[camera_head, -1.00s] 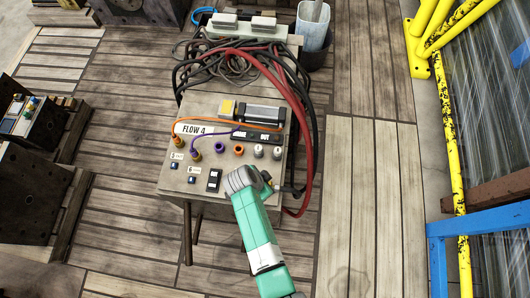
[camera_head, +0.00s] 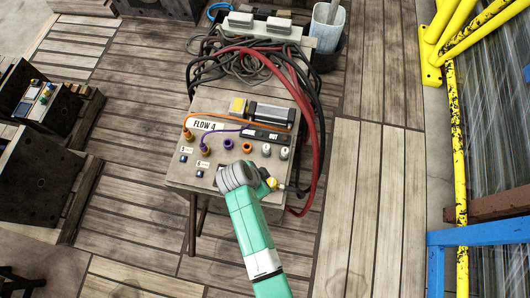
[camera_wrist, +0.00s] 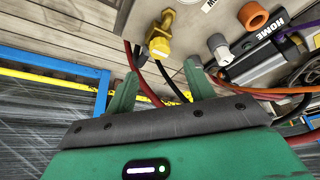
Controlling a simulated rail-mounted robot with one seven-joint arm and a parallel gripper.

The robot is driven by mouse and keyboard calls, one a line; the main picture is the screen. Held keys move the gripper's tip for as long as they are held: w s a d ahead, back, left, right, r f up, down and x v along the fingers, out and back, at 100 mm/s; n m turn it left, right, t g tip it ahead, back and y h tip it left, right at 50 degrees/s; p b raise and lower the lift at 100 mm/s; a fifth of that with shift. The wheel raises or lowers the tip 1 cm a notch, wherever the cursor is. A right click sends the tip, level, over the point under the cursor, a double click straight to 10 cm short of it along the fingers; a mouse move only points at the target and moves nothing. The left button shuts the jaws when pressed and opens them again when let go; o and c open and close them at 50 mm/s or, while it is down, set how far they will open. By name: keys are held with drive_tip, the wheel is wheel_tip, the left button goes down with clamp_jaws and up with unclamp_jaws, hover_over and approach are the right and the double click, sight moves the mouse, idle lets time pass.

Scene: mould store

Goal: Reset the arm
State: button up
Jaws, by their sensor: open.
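My gripper shows in the wrist view (camera_wrist: 160,85), with two green fingers spread apart. Nothing is held between them. Beyond the fingertips are a yellow connector (camera_wrist: 160,38) and red and black cables. In the head view my green arm reaches up from the bottom to the lower right part of the FLOW 4 panel (camera_head: 178,172). My grey wrist covers part of the panel's lower edge, and my fingers are hidden there. The yellow connector shows just right of the wrist in the head view (camera_head: 271,183).
Red hose (camera_head: 317,150) and black cables loop down the panel's right side. Orange and purple leads cross its face. A blue frame (camera_head: 480,234) and yellow railing (camera_head: 452,130) stand at right. Dark blocks (camera_head: 28,190) stand at left. Plank floor right of the panel is clear.

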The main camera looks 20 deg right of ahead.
idle(0.4)
drive_tip(key=w+a+r+n+t+y, duration=0.1)
drive_tip(key=w+r+n+t, duration=0.15)
drive_tip(key=w+r, duration=0.55)
drive_tip(key=w+a+r+n+t, duration=0.15)
drive_tip(key=w+r+t, duration=0.3)
drive_tip(key=r, duration=0.65)
drive_tip(key=w+a+r+n+t, duration=0.1)
drive_tip(key=w+r+n+t, duration=0.15)
drive_tip(key=r, duration=0.85)
drive_tip(key=w+a+r+n+t, duration=0.15)
drive_tip(key=r+t, duration=0.25)
drive_tip(key=r, duration=0.7)
drive_tip(key=s+a+r+n+t+y, duration=0.15)
drive_tip(key=s+r+n+t, duration=0.35)
drive_tip(key=r, duration=0.6)
drive_tip(key=s+a+r+t+y, duration=0.1)
drive_tip(key=s+a+r+t, duration=0.1)
drive_tip(key=s+r, duration=0.65)
drive_tip(key=s+a+r+n+t+y, duration=0.1)
drive_tip(key=s+r+n+t, duration=0.25)
drive_tip(key=r, duration=0.95)
wheel_tip(320, 180, up, 26)
drive_tip(key=p, duration=2.5)
drive_tip(key=shift+s+a+p, duration=0.2)
drive_tip(key=shift+p, duration=0.1)
drive_tip(key=shift+f+m, duration=0.15)
drive_tip(key=shift+m, duration=0.1)
